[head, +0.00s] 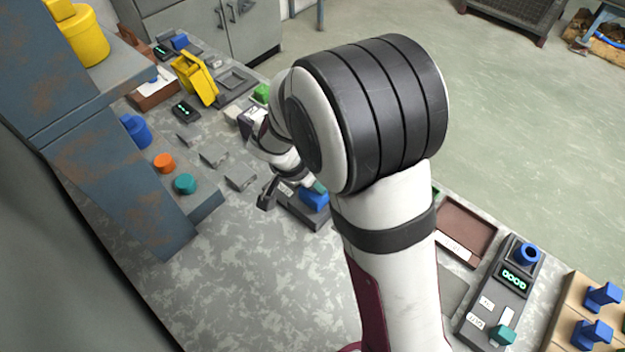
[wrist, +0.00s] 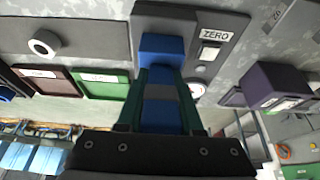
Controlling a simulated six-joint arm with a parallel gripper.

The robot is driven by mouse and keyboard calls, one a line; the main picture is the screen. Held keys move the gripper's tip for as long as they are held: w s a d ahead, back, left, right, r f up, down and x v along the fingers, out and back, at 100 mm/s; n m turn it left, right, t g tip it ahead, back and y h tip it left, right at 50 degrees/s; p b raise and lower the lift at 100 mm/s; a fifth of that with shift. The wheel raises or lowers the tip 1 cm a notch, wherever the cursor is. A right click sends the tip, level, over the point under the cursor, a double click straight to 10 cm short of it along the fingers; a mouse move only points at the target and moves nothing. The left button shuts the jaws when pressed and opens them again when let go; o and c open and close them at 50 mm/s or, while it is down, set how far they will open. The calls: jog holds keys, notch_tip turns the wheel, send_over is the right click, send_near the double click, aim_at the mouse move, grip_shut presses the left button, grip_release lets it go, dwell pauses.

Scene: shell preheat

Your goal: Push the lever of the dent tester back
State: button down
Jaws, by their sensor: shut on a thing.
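The dent tester appears as a dark grey device (head: 297,213) with a blue block-shaped lever (head: 314,201), in the head view partly behind my arm. In the wrist view its grey housing (wrist: 224,22) carries a ZERO label and a small switch, and the blue lever (wrist: 161,46) is at the middle. My gripper (wrist: 160,75) is shut on the blue lever, with a dark green finger along each side of it. In the head view my arm hides most of the gripper, so the exact contact is not clear there.
A brown tray (head: 466,226) and a grey device with a lit display (head: 513,275) stand at the right. Blue pegs (head: 591,334) sit on a board at the right edge. A yellow hinged object (head: 195,79) is at the back left. The bench front is mostly clear.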

jog(key=c, duration=0.6)
grip_release()
jog(key=shift+o, duration=0.2)
jog(key=v, duration=1.5)
jog(key=shift+r, duration=0.4)
jog(key=shift+s+a, duration=0.1)
jog(key=s+d+f+n+g+y, duration=0.1)
jog(key=s+d, duration=0.3)
jog(key=s, duration=0.6)
jog(key=s+d+f+n+g+y, duration=0.1)
jog(key=s+d+y, duration=0.3)
jog(key=s, duration=0.7)
jog(key=shift+f+n+g, duration=0.2)
jog(key=shift+n+g, duration=0.5)
